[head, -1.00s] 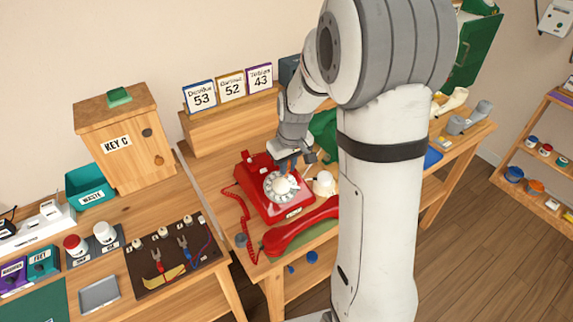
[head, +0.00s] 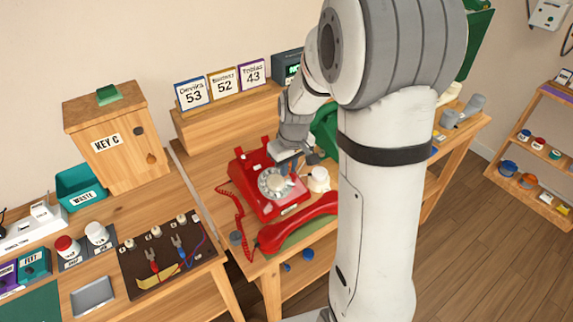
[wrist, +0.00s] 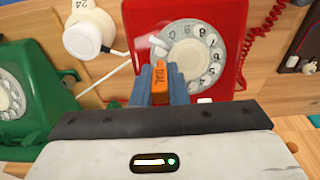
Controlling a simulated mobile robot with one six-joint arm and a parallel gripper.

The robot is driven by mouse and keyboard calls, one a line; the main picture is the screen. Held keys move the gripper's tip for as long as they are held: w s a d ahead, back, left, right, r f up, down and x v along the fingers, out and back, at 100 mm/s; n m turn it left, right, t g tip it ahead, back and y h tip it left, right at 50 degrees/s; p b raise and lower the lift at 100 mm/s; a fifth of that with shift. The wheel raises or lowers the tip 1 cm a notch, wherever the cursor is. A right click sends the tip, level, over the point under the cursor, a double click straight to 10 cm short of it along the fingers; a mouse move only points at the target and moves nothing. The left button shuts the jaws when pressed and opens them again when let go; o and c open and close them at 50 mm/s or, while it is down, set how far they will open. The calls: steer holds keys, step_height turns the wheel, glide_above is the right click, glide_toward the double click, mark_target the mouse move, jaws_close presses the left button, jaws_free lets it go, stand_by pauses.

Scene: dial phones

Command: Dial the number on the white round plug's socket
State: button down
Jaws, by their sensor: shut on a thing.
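The red phone (head: 246,172) stands on the wooden table, its pale rotary dial (head: 275,183) facing up. The dial also shows in the wrist view (wrist: 212,50). My gripper (wrist: 160,88) is shut on an orange tool marked DIAL (wrist: 160,77). The tool's pale tip (wrist: 158,45) appears at the dial's edge; I cannot tell if it touches. In the head view my gripper (head: 298,160) is just above and right of the dial. A white round object (wrist: 88,33) beside the phone has a label that seems to read 24; I cannot tell whether it is the plug.
The red handset (head: 298,222) lies off the hook in front of the phone. A green phone (head: 325,128) stands behind. A brown board with tools (head: 165,262) and a KEY C box (head: 108,140) stand left.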

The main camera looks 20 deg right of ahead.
steer(key=shift+s+f, duration=0.1)
steer(key=shift+s, duration=0.05)
steer(key=shift+s+d+f+b, duration=0.15)
steer(key=shift+s+b, duration=0.15)
steer(key=shift+s, duration=0.15)
steer(key=shift+s+d+r+p, duration=0.1)
steer(key=shift+s+r+p, duration=0.15)
steer(key=shift+r, duration=0.2)
steer(key=shift+s+r+p, duration=0.1)
steer(key=shift+r+p, duration=0.25)
steer(key=shift+r, duration=0.1)
steer(key=shift+w+a+r+p, duration=0.3)
steer(key=shift+a, duration=0.75)
steer(key=shift+w+a+r+p, duration=0.25)
steer(key=shift+w+a+r, duration=0.1)
steer(key=shift+a, duration=0.65)
steer(key=shift+w+a+r+p, duration=0.3)
steer(key=shift+a, duration=0.75)
steer(key=shift+f, duration=0.15)
steer(key=shift+w+f+b, duration=0.25)
steer(key=shift+f+b, duration=0.2)
steer(key=shift+b, duration=0.05)
